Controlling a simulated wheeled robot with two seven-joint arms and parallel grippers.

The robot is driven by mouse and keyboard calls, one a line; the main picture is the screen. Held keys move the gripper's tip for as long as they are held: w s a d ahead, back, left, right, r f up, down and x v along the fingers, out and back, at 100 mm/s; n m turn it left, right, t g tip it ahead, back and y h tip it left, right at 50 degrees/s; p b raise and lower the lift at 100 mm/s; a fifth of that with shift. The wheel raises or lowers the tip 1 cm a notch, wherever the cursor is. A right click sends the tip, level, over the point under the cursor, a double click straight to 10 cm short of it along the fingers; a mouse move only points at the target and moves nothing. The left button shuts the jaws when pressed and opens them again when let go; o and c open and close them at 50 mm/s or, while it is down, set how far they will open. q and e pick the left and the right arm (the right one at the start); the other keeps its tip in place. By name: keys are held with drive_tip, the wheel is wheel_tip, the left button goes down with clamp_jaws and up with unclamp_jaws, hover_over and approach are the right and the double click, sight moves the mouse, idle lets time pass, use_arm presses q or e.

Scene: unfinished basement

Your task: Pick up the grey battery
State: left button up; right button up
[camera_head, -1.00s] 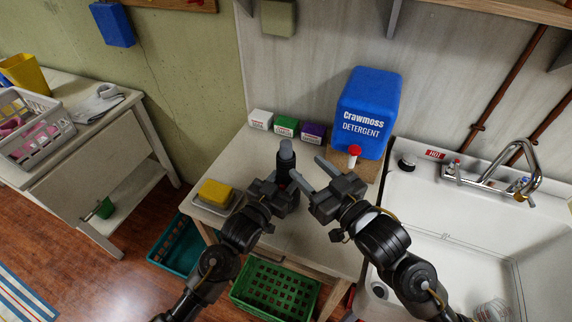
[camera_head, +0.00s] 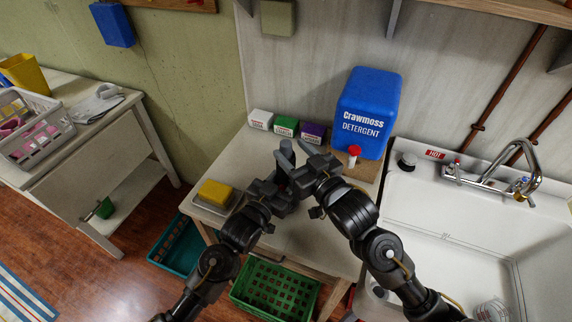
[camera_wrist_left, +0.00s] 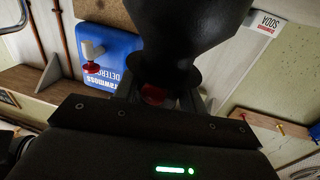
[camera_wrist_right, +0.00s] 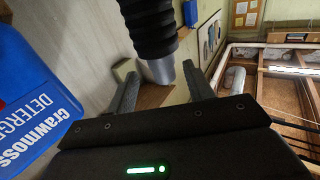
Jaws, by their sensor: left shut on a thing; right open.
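The grey battery (camera_head: 286,148) is the grey cylinder at the top of an upright dark flashlight-like body. In the right wrist view, the grey end (camera_wrist_right: 158,70) sticks out of a black ribbed cylinder (camera_wrist_right: 148,25). My left gripper (camera_head: 283,178) is shut on the dark body below the grey part. In the left wrist view, the body (camera_wrist_left: 180,50) fills the top middle, with a red spot near the fingers. My right gripper (camera_head: 296,158) is open. In its wrist view, its fingers stand on both sides of the grey end; contact cannot be told.
Several small boxes (camera_head: 286,126) line the wall. A yellow sponge (camera_head: 215,192) lies at the table's left. The sink (camera_head: 460,245) is right; the table front is clear.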

sight(282, 142)
drive_tip(key=x, duration=0.4)
drive_tip(key=shift+w+a, duration=0.15)
drive_tip(key=shift+a, duration=0.25)
clamp_jaws()
